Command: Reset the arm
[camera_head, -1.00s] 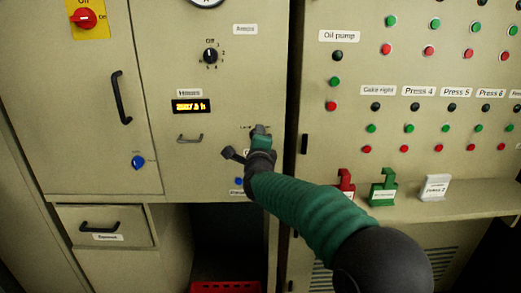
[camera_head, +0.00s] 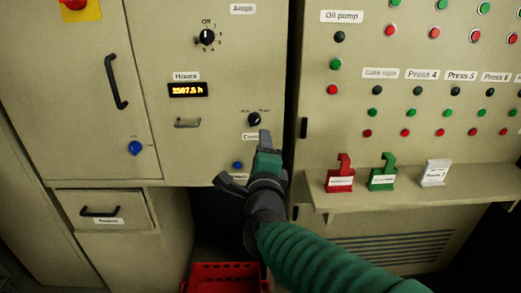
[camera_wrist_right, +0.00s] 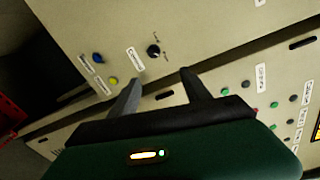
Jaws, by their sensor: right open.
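My right arm, with a green ribbed sleeve, comes in from the bottom right in the head view. Its gripper (camera_head: 248,160) is in front of the left cabinet's lower right part, below a black rotary knob (camera_head: 254,119). In the right wrist view the gripper (camera_wrist_right: 160,80) has its two fingers spread apart with nothing between them. The knob (camera_wrist_right: 153,50) shows beyond the fingertips there, apart from them. My left gripper is not in view.
A red crate (camera_head: 225,268) stands low under the left cabinet. A shelf (camera_head: 430,188) at right carries a red tag (camera_head: 340,180), a green tag (camera_head: 382,178) and a white tag (camera_head: 434,174). The button panel (camera_head: 400,60) is above it. A drawer (camera_head: 105,220) is at lower left.

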